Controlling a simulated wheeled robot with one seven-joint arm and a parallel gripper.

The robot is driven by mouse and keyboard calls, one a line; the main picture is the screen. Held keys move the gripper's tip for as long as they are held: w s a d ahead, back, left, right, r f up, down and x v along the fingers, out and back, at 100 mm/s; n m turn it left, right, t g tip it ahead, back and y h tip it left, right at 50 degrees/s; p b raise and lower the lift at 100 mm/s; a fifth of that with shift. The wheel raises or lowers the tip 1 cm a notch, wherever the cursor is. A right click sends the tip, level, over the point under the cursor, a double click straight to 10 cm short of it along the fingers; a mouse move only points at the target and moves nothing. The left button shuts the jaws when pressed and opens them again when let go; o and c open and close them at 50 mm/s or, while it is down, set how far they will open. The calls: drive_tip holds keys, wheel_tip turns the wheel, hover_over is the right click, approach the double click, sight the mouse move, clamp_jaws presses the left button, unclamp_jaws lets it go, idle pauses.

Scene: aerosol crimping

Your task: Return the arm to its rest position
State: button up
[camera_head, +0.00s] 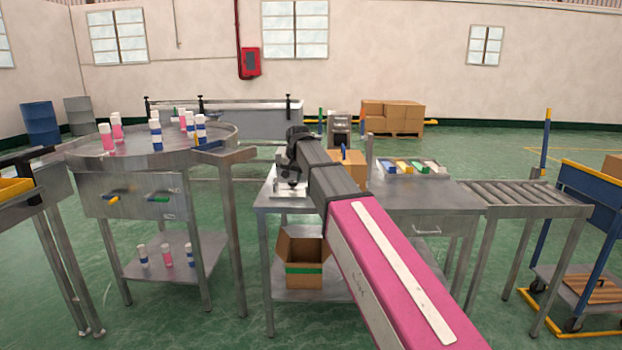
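My arm, with a pink link and dark end links, reaches forward from the lower right over the metal workbench (430,196). My gripper (291,183) seems to be at its far end, low over the left part of the bench, close to a small silver plate or fixture (289,191). The fingers are too small and dark to make out, so I cannot tell whether they are open or hold anything. The arm hides part of the bench top.
A round metal table (100,158) with pink and blue-white cans stands left. An open cardboard box (303,262) sits on the bench's lower shelf. A tray of coloured items (411,168) is on the bench. A roller conveyor (525,197) and a blue cart (590,195) are right.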

drive_tip(key=s+d+f+g, duration=0.1)
drive_tip(key=s+d+f, duration=0.7)
drive_tip(key=f, duration=0.4)
drive_tip(key=s+d+f+g+h, duration=0.1)
drive_tip(key=s+d+f+g, duration=0.1)
drive_tip(key=s+d+f, duration=0.7)
drive_tip(key=s+d+f+g, duration=0.1)
drive_tip(key=s+d+f, duration=0.8)
drive_tip(key=f, duration=0.5)
drive_tip(key=s, duration=0.2)
drive_tip(key=shift+s+f+n+h, duration=0.3)
drive_tip(key=shift+f+n+h, duration=0.1)
